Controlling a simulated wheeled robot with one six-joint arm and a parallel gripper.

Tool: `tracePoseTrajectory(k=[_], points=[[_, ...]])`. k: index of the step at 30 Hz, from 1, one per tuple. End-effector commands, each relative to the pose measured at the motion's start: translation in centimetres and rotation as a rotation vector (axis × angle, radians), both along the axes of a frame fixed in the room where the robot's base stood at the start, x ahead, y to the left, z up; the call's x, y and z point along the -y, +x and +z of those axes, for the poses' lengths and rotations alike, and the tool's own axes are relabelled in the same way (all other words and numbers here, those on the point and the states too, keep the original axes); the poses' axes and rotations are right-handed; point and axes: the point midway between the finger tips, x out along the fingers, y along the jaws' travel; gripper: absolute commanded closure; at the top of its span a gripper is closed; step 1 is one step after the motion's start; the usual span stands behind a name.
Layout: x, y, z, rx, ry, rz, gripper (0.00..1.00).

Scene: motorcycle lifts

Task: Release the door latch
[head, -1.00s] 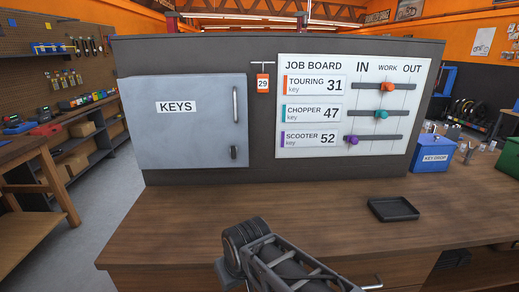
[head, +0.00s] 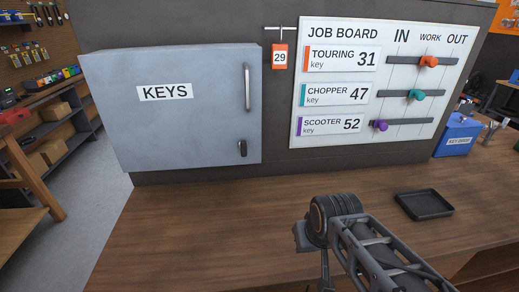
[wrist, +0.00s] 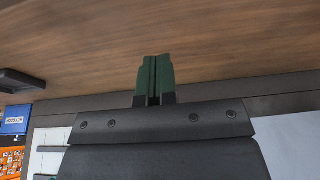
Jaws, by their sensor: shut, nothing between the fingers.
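The grey KEYS cabinet door (head: 180,125) is closed in the head view. Its dark latch (head: 242,148) sits at the lower right of the door, below a vertical bar handle (head: 247,82). In the wrist view my gripper (wrist: 155,62) shows green fingers close together, with nothing between them. In the head view my arm is at the lower right, in front of the cabinet and apart from the door; the fingertips do not show clearly.
The job board (head: 375,85) with coloured sliders is right of the door. An orange 29 tag (head: 279,57) hangs between them. A black tray (head: 424,205) and a blue key-drop box (head: 458,135) are on the counter (head: 200,225). The counter before the door is clear.

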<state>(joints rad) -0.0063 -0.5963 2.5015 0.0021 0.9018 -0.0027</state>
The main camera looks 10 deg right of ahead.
Motion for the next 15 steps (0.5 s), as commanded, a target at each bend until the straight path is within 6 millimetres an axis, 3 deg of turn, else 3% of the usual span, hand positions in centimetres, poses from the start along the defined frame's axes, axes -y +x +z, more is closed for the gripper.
tracePoseTrajectory(k=[4,7,15], points=[[0.0,0.2,0.2,0.001,0.003,-0.001,1.0],[-0.2,1.5,1.6,0.009,0.03,-0.013,1.0],[-1.7,10.4,10.4,0.064,0.233,-0.048,1.0]])
